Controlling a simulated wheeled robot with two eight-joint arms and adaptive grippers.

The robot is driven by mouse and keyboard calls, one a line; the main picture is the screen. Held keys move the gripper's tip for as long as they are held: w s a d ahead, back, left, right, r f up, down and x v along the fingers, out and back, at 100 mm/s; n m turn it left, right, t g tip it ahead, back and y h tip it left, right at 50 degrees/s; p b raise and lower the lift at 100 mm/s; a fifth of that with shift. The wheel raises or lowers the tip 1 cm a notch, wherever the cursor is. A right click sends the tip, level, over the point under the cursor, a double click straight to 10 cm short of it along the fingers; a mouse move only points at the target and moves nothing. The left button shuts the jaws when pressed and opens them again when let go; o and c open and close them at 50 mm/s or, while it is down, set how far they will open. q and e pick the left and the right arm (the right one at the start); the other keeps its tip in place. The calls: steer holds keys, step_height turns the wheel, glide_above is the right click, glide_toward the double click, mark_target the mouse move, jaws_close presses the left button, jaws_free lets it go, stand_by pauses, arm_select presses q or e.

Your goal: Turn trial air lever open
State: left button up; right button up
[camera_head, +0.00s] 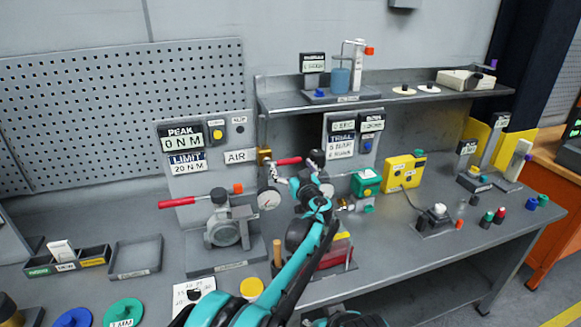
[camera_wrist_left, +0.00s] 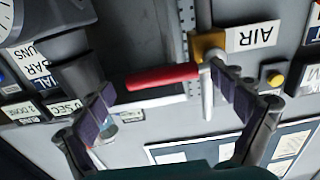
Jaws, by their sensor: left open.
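The air lever (camera_head: 288,161) has a red grip and sits on a brass valve (camera_head: 264,154) beside the AIR label (camera_head: 240,156). The grip points right in the head view. My left gripper (camera_head: 297,171) is open at the lever, just below and in front of it. In the left wrist view, the red lever (camera_wrist_left: 160,77) lies across the gap between the two spread fingers of the gripper (camera_wrist_left: 163,92). The brass valve (camera_wrist_left: 208,44) is near the right finger. I cannot tell whether a finger touches the lever. My right gripper is not in view.
The trial display panel (camera_head: 341,142) and a green box (camera_head: 366,182) are close on the right. A shelf (camera_head: 380,92) runs above.

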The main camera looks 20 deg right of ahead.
arm_select(q)
steer(key=shift+w, duration=0.4)
steer(key=shift+s+a+r, duration=0.1)
steer(key=shift+r, duration=0.05)
steer(key=c, duration=0.9)
steer(key=shift+s+r, duration=0.2)
steer(key=c, duration=0.7)
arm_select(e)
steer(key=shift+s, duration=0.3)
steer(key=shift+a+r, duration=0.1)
